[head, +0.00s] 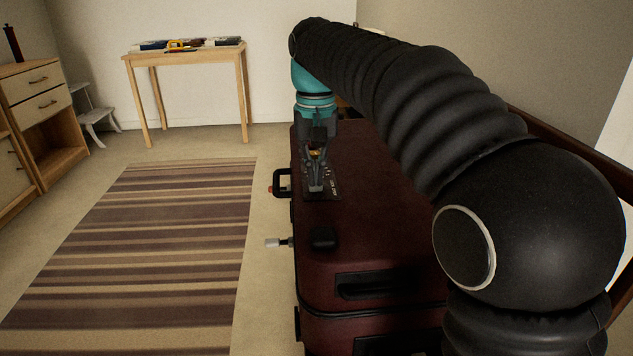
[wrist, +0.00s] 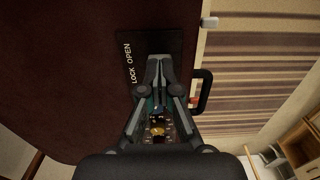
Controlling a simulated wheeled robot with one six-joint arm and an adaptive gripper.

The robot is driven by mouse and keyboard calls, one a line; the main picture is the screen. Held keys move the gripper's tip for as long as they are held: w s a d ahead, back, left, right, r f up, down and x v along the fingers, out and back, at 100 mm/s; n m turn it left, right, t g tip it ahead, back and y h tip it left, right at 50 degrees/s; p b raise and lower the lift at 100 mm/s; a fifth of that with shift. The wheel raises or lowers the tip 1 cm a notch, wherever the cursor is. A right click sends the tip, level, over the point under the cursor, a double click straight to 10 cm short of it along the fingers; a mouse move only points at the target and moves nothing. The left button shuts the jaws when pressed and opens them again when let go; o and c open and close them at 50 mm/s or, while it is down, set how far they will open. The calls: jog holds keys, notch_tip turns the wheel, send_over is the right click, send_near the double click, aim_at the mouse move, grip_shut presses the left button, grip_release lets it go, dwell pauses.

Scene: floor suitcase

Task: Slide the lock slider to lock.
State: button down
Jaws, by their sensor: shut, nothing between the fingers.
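A dark red suitcase (head: 375,220) has a black lock plate (head: 333,192) on its top. In the wrist view the plate (wrist: 170,40) carries the white words LOCK and OPEN on its left part. My gripper (head: 318,190) points down at the plate and is shut, with nothing between the fingers. In the wrist view the fingertips (wrist: 159,60) lie over the plate, right of the word OPEN. I cannot make out the lock slider; the fingers likely cover it. Whether the fingertips touch the plate or slider I cannot tell.
A black latch loop (head: 281,183) and a white-tipped part (head: 273,242) stick out from the suitcase's left side. A striped rug (head: 150,240) lies left. A wooden table (head: 185,57) stands behind.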

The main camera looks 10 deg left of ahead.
jog(key=shift+w+a+f+p, duration=0.1)
jog(key=shift+w+a+p, duration=0.05)
jog(key=shift+w+p, duration=0.5)
jog(key=shift+w+a+f+p, duration=0.1)
jog(key=shift+w+a+p, duration=0.05)
jog(key=shift+w+p, duration=0.45)
jog(key=shift+r, duration=0.1)
jog(key=shift+r+p, duration=0.65)
jog(key=shift+r, duration=2.4)
